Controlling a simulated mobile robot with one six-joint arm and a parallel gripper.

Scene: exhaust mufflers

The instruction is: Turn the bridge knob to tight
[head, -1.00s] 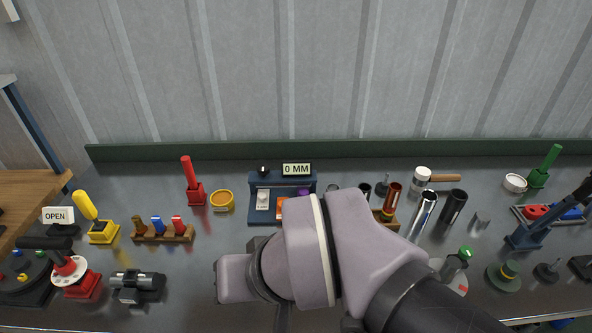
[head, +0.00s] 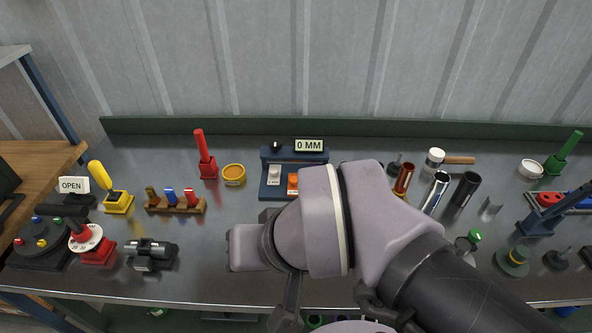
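I cannot tell for certain which part is the bridge knob, and no "tight" mark is readable. A small black knob (head: 275,146) sits on top of the blue device (head: 269,158) at the back middle, beside its "0 MM" display (head: 308,146). A red unit with a white marked dial (head: 88,238) and a dark lever (head: 62,211) stands at the left. My lavender arm covers the middle of the bench and the lower right of the blue device. My gripper's fingers do not show.
On the bench (head: 220,275) stand a yellow-handled block (head: 118,202), a wooden rack (head: 176,206), a dark clamp-like part (head: 150,254), a red post (head: 205,152) and a yellow cup (head: 233,174). Metal tubes (head: 435,192) and a blue stand (head: 541,229) are at the right.

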